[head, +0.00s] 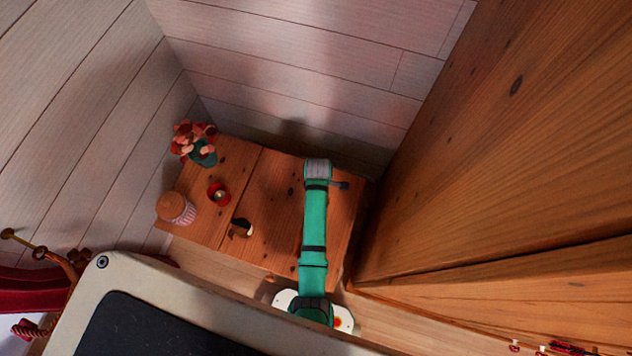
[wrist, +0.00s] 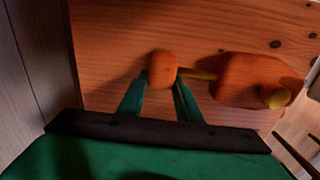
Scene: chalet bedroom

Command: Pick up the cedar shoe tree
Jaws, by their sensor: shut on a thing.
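The cedar shoe tree (wrist: 252,78) shows in the wrist view as an orange-brown wooden piece. It has a large block at right with a round knob, a thin rod, and a smaller rounded block at left. My gripper (wrist: 161,82) is shut on the smaller block, one green finger on each side. The large block sticks out to the right of the fingers. I cannot tell whether the shoe tree touches the wood surface behind it. In the head view my green arm reaches over the wooden top, and I cannot make out the shoe tree or the fingers clearly.
On the wooden top (head: 268,215) stand a reddish figure or plant in a green base (head: 195,145), a red candle holder (head: 218,193), a cloth-topped jar (head: 176,208) and a small dark-and-white object (head: 241,228). A plank wall is behind; tall wooden furniture (head: 500,140) stands close at right.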

